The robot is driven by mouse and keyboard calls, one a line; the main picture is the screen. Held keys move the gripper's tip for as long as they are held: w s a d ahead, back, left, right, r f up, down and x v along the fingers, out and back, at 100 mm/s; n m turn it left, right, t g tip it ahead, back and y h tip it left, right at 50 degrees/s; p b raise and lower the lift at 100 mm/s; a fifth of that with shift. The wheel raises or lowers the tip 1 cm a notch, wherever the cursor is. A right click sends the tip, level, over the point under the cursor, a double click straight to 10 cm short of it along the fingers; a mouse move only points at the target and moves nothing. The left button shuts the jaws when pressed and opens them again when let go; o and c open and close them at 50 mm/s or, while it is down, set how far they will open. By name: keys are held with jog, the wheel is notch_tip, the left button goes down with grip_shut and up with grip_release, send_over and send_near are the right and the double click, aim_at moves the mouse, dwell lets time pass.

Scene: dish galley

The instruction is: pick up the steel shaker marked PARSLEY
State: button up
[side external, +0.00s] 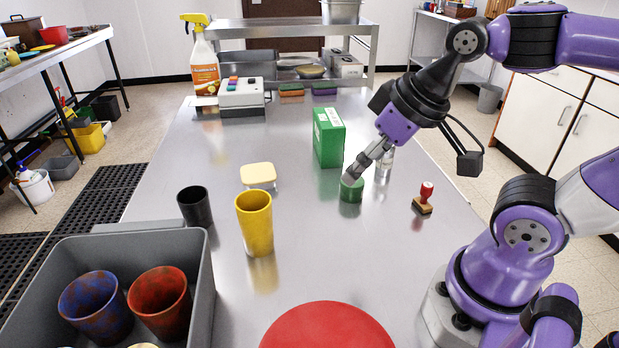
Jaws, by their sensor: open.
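A shiny, silvery upright cylinder (384,168) stands on the steel table right of centre. It looks like a steel shaker, but I cannot read any marking, and my gripper hides its upper part. My gripper (354,176) points down and to the left, in front of and left of this cylinder. Its open fingertips are at the top of a short green round object (350,193); I cannot tell whether they touch it. The shaker is not between the fingers.
A green box (328,138) stands close behind the fingers. A yellow cup (255,222), black cup (195,206) and pale yellow block (258,175) stand left. A grey bin (205,290) holds cups.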

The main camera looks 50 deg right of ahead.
jog(key=m+g, duration=0.6)
jog(key=m, duration=2.5)
send_over(385, 159)
jog(key=d, duration=0.1)
jog(key=f, duration=0.5)
jog(key=shift+w+d+f, duration=0.2)
jog(key=shift+w+f, duration=0.15)
jog(key=shift+m, duration=0.5)
jog(key=f, duration=0.4)
jog(key=shift+d+f, duration=0.25)
jog(key=shift+f, duration=0.15)
notch_tip(385, 159, down, 6)
jog(key=shift+r, duration=0.1)
jog(key=c, duration=1.3)
